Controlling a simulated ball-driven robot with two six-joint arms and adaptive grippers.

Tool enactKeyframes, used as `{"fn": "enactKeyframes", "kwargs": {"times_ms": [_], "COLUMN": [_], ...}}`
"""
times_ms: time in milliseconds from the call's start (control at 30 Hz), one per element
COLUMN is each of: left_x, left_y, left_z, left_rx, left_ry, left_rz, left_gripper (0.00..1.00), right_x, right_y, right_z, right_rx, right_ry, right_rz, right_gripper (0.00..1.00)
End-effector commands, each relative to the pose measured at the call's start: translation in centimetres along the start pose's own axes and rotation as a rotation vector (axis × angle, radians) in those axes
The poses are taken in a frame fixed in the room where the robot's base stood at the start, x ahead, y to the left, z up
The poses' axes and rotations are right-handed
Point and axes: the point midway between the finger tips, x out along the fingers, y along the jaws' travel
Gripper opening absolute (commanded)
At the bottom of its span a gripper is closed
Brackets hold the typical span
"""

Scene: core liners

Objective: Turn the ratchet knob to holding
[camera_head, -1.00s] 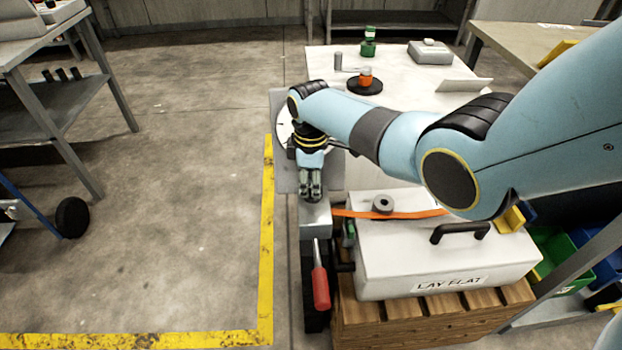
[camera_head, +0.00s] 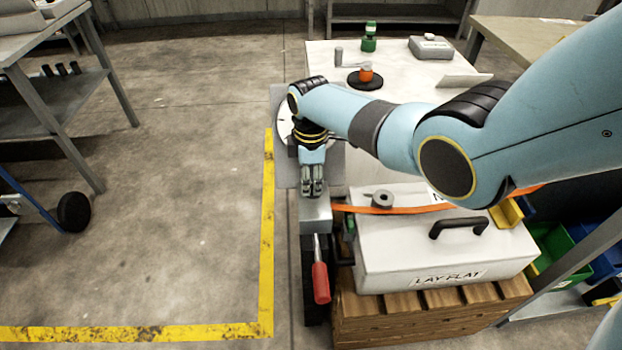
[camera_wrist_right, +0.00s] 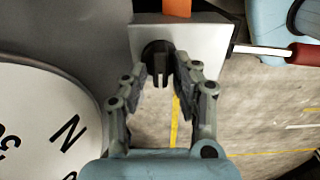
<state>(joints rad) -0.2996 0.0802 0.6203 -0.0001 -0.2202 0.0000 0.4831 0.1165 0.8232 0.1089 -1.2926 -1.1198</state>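The ratchet is a grey metal block (camera_head: 316,212) with a lever and red handle (camera_head: 320,284) pointing toward the front. In the right wrist view the block (camera_wrist_right: 205,42) has a dark round knob (camera_wrist_right: 159,54) with a raised tab on its near face. My right gripper (camera_head: 313,190) is at the block's far end. In the right wrist view its fingers (camera_wrist_right: 161,72) stand on either side of the knob's tab, with small gaps showing. The knob is hidden in the head view. No setting marks are legible. My left gripper is not in view.
A white case (camera_head: 440,260) marked LAY FLAT sits on a wooden pallet (camera_head: 430,313) right of the ratchet. An orange strap (camera_head: 415,209) crosses it. A white dial (camera_wrist_right: 45,125) lies beside my gripper.

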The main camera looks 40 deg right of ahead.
Motion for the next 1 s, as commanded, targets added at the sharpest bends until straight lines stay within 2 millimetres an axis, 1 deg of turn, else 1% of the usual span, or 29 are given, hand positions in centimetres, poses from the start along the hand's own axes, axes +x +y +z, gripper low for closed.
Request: {"fn": "enactKeyframes", "kwargs": {"times_ms": [67,300,367,467,567,800,900,1000], "left_x": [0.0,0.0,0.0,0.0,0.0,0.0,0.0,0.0], "left_y": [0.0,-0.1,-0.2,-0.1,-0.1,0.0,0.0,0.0], "left_z": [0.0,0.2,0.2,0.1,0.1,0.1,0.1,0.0], "left_rx": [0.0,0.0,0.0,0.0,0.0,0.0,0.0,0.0], "left_ry": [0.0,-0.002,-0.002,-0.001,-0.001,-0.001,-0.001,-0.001], "left_rz": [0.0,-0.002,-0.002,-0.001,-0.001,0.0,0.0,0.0], "left_gripper": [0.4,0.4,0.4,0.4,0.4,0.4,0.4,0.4], "right_x": [0.0,0.0,-0.2,-1.0,-2.5,-7.9,-9.8,-11.1], "right_y": [0.0,0.0,0.0,0.1,0.1,0.1,0.1,0.1], "right_z": [0.0,0.1,0.0,0.0,0.1,0.0,0.0,0.0], "right_rx": [0.0,0.001,0.001,0.001,0.001,0.001,0.0,0.0], "right_ry": [0.0,-0.001,0.0,0.0,0.0,0.001,0.001,0.001], "right_rz": [0.0,-0.001,0.001,0.002,0.003,0.004,0.003,0.001], "right_gripper": [0.38,0.38,0.38,0.38,0.38,0.38,0.38,0.38]}}
